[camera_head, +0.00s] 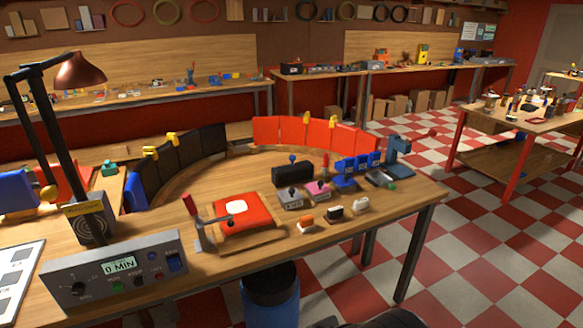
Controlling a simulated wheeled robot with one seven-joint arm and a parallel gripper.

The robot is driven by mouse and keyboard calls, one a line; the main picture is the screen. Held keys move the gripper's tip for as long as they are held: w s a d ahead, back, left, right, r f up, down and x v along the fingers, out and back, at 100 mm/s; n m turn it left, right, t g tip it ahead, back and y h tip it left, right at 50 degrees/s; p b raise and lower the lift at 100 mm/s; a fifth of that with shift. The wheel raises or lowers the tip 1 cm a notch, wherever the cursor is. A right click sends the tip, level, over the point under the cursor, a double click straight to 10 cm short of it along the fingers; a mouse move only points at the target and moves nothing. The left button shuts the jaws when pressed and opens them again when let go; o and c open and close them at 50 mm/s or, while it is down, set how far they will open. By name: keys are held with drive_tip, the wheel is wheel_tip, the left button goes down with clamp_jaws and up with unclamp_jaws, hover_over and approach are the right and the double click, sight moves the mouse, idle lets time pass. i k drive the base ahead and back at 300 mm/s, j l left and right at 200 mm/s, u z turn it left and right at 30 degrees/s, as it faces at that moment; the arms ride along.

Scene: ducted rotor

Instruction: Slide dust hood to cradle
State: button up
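I cannot tell for sure which thing is the dust hood or which is the cradle. A black box-shaped piece (292,174) stands on the middle of the near bench. In front of it, a red pad with a white patch (242,213) lies on a wooden board, beside an upright lever (194,222). A curved row of black panels (190,155) and a curved row of red panels (318,135), both with yellow clips, stand along the bench's back. My gripper is not in view. A dark shape at the bottom edge is too cropped to identify.
A control box reading "0 MIN" (115,268) and a lamp (80,72) stand at the left. Small blocks (335,212), blue units (357,170) and a blue stand (398,155) crowd the right. A blue bin (270,300) stands below. Checkered floor (490,250) is clear at right.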

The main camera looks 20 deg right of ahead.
sight(301, 171)
drive_tip(key=i+l+u, duration=0.1)
drive_tip(key=i+l, duration=0.5)
drive_tip(key=l, duration=0.2)
drive_tip(key=i+l+u, duration=0.15)
drive_tip(key=i+l, duration=0.45)
drive_tip(key=l, duration=0.25)
drive_tip(key=i+l+u, duration=0.15)
drive_tip(key=i+l, duration=0.15)
drive_tip(key=l, duration=0.15)
